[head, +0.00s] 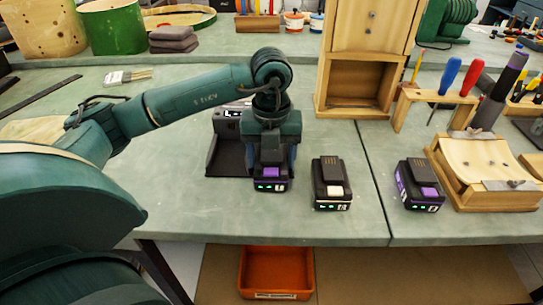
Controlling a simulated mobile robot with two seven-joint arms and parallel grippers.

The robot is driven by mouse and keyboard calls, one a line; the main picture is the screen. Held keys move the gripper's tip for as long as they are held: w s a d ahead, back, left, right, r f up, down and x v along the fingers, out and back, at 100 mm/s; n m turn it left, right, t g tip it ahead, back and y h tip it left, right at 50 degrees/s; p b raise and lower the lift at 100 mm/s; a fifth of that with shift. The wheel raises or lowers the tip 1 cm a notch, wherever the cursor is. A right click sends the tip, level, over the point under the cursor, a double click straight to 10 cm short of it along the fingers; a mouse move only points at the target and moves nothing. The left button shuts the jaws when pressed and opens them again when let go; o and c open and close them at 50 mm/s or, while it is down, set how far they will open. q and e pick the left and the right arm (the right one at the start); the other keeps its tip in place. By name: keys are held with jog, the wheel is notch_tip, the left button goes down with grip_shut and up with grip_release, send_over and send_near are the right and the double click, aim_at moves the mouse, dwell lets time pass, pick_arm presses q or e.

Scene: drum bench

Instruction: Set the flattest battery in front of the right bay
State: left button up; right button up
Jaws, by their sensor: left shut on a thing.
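My left gripper (272,158) points down and is shut on a dark battery with a purple latch (271,184). A few small green lights show on its front. A dark charger (229,150) stands just behind; its left part shows, and its right part is hidden by my gripper and the held battery. A battery with a cream latch (331,190) is on the bench to the right. Another battery with a purple latch (420,190) is farther right. Both show small green lights, too small to compare surely. My right gripper is not in view.
An orange bin (275,272) is below the bench's front edge. A wooden cabinet (361,60) stands behind the batteries. A wooden jig (490,170) and a tool rack (432,97) are at right. The green bench (185,205) is clear left of the charger.

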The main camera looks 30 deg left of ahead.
aim_at(271, 154)
pick_arm(q)
jog(key=o, duration=1.2)
jog(key=shift+s+d+f, duration=0.15)
jog(key=shift+d+f, duration=0.05)
jog(key=shift+f, duration=0.45)
jog(key=shift+o, duration=0.4)
jog(key=shift+a, duration=0.1)
notch_tip(271, 154, up, 14)
jog(key=p, duration=0.2)
jog(key=shift+f, duration=0.25)
